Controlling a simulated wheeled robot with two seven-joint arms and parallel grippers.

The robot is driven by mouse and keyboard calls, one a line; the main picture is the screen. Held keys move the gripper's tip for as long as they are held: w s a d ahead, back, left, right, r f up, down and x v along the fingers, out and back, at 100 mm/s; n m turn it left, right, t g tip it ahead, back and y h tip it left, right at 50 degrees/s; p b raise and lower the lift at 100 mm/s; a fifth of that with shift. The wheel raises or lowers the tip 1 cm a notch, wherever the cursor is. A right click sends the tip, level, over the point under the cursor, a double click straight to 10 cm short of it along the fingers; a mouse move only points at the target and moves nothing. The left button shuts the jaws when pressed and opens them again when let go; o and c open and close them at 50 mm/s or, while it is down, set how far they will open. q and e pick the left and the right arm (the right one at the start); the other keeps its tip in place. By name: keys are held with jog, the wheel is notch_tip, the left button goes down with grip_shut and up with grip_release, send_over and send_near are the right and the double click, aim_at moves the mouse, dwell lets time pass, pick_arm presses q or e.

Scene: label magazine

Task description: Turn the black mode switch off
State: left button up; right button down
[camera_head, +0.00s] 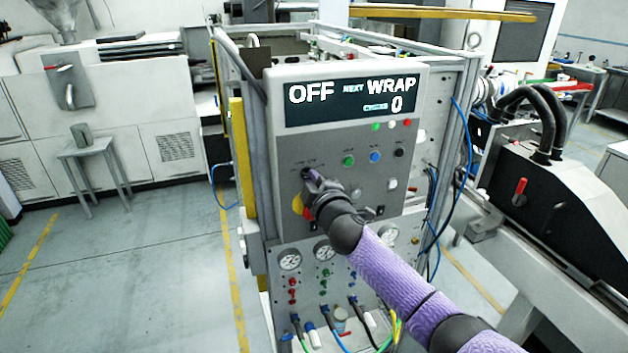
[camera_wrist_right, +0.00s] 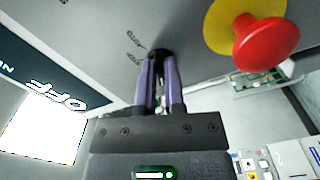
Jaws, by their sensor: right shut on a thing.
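The control panel (camera_head: 280,160) stands in the middle of the head view, and its display (camera_head: 345,102) reads "OFF", "NEXT WRAP" and "0". My right gripper (camera_head: 308,174) reaches the panel's upper left part. In the right wrist view my right gripper (camera_wrist_right: 158,75) has its two purple fingers closed around the black mode switch (camera_wrist_right: 157,52), just off the panel face. The fingers hide most of the switch, so its angle is hard to tell. Small dark lettering sits on the panel beside it. My left gripper is not in view.
A red emergency button (camera_wrist_right: 268,42) on a yellow disc sits close to the right gripper. Green (camera_head: 348,160), blue (camera_head: 375,156) and black (camera_head: 399,152) buttons lie to the right on the panel. Gauges (camera_head: 290,260) and hoses are below. Open floor (camera_head: 130,260) lies left.

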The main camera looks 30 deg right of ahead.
jog(key=c, duration=0.7)
grip_release()
jog(key=v, duration=1)
